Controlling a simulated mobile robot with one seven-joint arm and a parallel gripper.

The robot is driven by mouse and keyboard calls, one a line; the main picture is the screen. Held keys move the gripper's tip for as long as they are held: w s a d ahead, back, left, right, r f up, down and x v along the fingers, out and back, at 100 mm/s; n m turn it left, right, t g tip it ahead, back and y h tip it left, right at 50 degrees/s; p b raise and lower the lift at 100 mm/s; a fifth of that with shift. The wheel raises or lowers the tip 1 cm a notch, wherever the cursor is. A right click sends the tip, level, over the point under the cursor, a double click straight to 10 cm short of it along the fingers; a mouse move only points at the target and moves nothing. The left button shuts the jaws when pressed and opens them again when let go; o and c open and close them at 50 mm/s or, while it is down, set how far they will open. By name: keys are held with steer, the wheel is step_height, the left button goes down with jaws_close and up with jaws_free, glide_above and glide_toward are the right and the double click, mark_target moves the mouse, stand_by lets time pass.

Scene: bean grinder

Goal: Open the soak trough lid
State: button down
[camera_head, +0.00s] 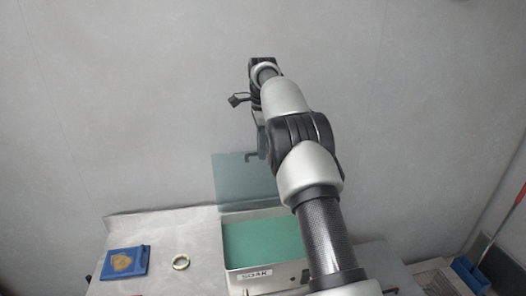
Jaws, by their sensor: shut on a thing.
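The soak trough (228,262), a pale box with a "SOAK" label on its front, stands on the counter. Its top is uncovered and green shows inside. The soak trough lid (231,180), a see-through blue-grey panel, stands raised at the trough's back edge. A small dark handle (250,157) shows near the lid's upper edge. My gripper (261,145) is at this handle and shut on it, though my arm hides most of the fingers. My arm also covers the right parts of the lid and trough.
A blue block with a tan patch (137,261) and a pale yellow ring (181,262) lie on the counter (160,222) to the left. A blue dustpan (468,272) and a red-handled pole (510,213) are at the right. A grey wall stands behind.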

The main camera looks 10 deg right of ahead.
steer(key=shift+w+f, duration=0.1)
steer(key=shift+f, duration=0.45)
steer(key=c, duration=1.8)
jaws_free()
steer(key=shift+w, duration=0.1)
steer(key=shift+c, duration=0.2)
steer(key=shift+w, duration=0.1)
steer(key=shift+r, duration=0.2)
